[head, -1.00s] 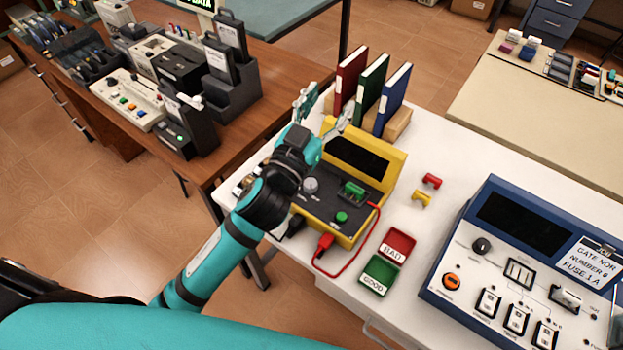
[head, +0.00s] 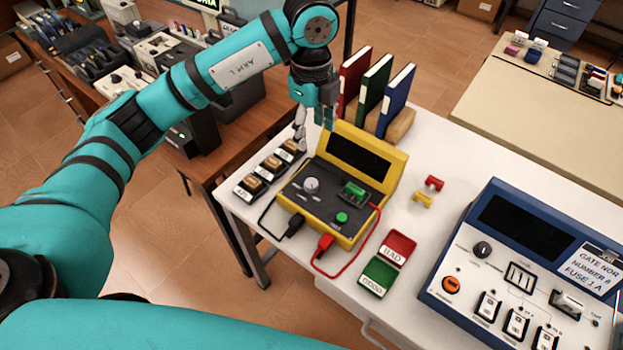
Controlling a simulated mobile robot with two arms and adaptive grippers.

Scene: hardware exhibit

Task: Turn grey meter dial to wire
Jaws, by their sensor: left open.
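The yellow meter (head: 375,213) stands on the white table with a dark screen at its back. Its round grey dial (head: 311,185) sits at the left of the dark panel, with small markings too small to read. My left gripper (head: 314,132) points down near the meter's back left corner, behind the dial and apart from it. Its fingers are open, with nothing seen between them. A green piece (head: 354,191) and a green button (head: 342,217) are on the panel's right. My right gripper is out of view.
Several labelled blocks (head: 252,185) lie left of the meter. Black and red leads (head: 352,272) run at its front. Red and green trays (head: 398,248) lie to the right, near red and yellow pieces (head: 423,200). Books (head: 374,90) stand behind; a blue console (head: 455,290) is at right.

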